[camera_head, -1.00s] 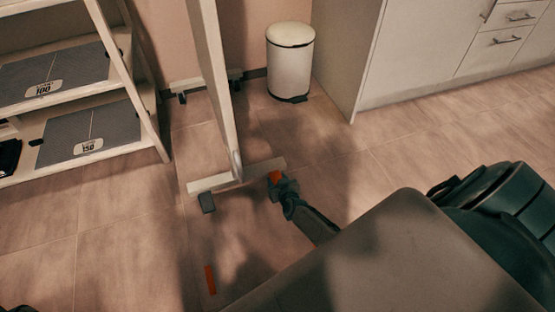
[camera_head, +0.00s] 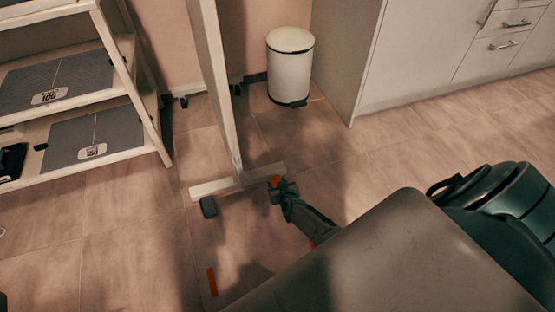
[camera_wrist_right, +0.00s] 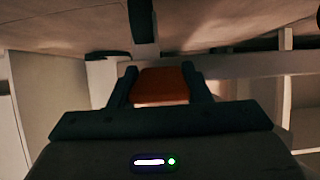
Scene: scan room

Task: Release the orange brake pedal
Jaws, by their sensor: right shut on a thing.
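The orange brake pedal (camera_head: 275,181) sits at the right end of the pale foot bar (camera_head: 215,186) of an upright panel (camera_head: 213,85) on casters. My right gripper (camera_head: 278,184) is low near the floor, at the pedal. In the right wrist view the orange pedal (camera_wrist_right: 162,85) lies between the two dark fingers, and the gripper (camera_wrist_right: 162,88) is shut on it. The fingers partly cover its sides. My left gripper is not in view.
A caster (camera_head: 208,207) stands under the foot bar's left end. An orange strip (camera_head: 212,281) shows on the floor. A white bin (camera_head: 290,68) and cabinets (camera_head: 425,50) stand behind. A shelf (camera_head: 75,115) stands at left. Floor at lower left is clear.

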